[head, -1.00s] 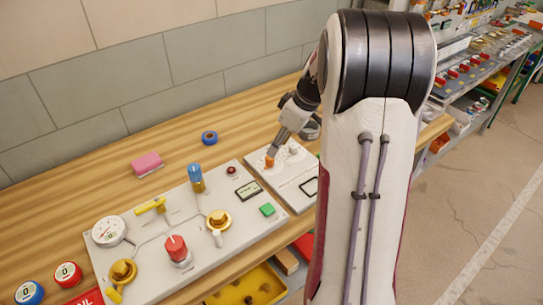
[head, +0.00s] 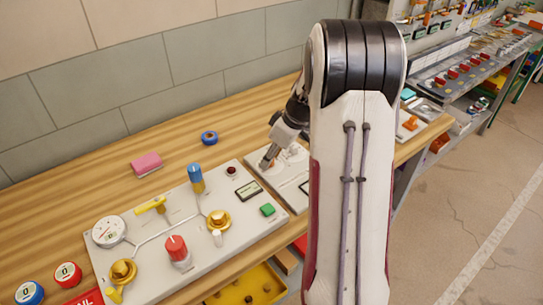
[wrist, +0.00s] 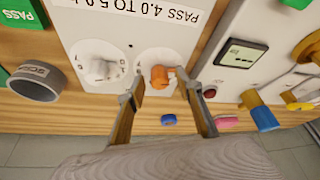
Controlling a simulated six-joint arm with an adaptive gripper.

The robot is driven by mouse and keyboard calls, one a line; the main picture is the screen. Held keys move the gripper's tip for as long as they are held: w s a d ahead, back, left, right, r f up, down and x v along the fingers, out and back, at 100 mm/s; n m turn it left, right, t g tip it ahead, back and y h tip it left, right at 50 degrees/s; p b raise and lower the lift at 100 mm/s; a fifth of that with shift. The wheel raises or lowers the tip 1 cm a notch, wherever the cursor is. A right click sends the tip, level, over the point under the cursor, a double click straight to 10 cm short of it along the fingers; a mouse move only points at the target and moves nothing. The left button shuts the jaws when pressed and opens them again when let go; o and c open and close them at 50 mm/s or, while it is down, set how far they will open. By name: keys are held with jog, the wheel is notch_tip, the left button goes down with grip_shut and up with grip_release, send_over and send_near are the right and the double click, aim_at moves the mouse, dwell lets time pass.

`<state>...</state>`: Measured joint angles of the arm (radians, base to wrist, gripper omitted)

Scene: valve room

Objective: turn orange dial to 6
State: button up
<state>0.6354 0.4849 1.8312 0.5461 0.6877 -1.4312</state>
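The orange dial (wrist: 160,75) sits on a white panel (wrist: 120,42) beside a white dial (wrist: 97,68) in the wrist view. The orange dial is on a round white scale, whose marks are too small to read here. My gripper (wrist: 163,93) is open, with its two fingers apart on either side of the orange dial. I cannot tell whether the fingers touch it. In the head view my gripper (head: 266,165) is over the panel (head: 290,190), and the orange dial is mostly hidden behind it.
A larger valve panel (head: 150,262) stands left of the dial panel, with a red knob (head: 176,249), a blue handle (head: 195,178) and yellow valves. A pink block (head: 146,163) and a blue roll (head: 209,137) lie behind on the wooden bench (head: 90,200).

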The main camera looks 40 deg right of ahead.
grip_shut()
jog(key=shift+a+m+h, duration=0.1)
jog(key=shift+m+h, duration=0.2)
jog(key=shift+m, duration=0.5)
jog(key=shift+s+a+f+m+h, duration=0.1)
jog(key=shift+m+h, duration=0.4)
jog(key=shift+m, duration=0.75)
jog(key=shift+m+h, duration=0.5)
jog(key=shift+m, duration=0.75)
jog(key=shift+a+m+g+h, duration=0.15)
jog(key=shift+m+h, duration=0.3)
jog(key=shift+m, duration=0.85)
jog(key=shift+m+g+h, duration=0.15)
jog(key=shift+m+h, duration=0.3)
jog(key=shift+m, duration=0.85)
jog(key=shift+m+g+h, duration=0.3)
jog(key=shift+m, duration=0.8)
jog(key=shift+a+m+g+h, duration=0.1)
jog(key=shift+m+g+h, duration=0.25)
jog(key=shift+m, duration=0.8)
jog(key=shift+m+g+h, duration=0.15)
jog(key=shift+m+g, duration=0.3)
jog(key=shift+m, duration=0.7)
jog(key=m, duration=0.2)
jog(key=m+g, duration=0.1)
jog(key=m, duration=0.1)
jog(key=m+g, duration=0.1)
jog(key=m, duration=0.1)
jog(key=shift+w, duration=0.35)
jog(key=shift+m, duration=0.3)
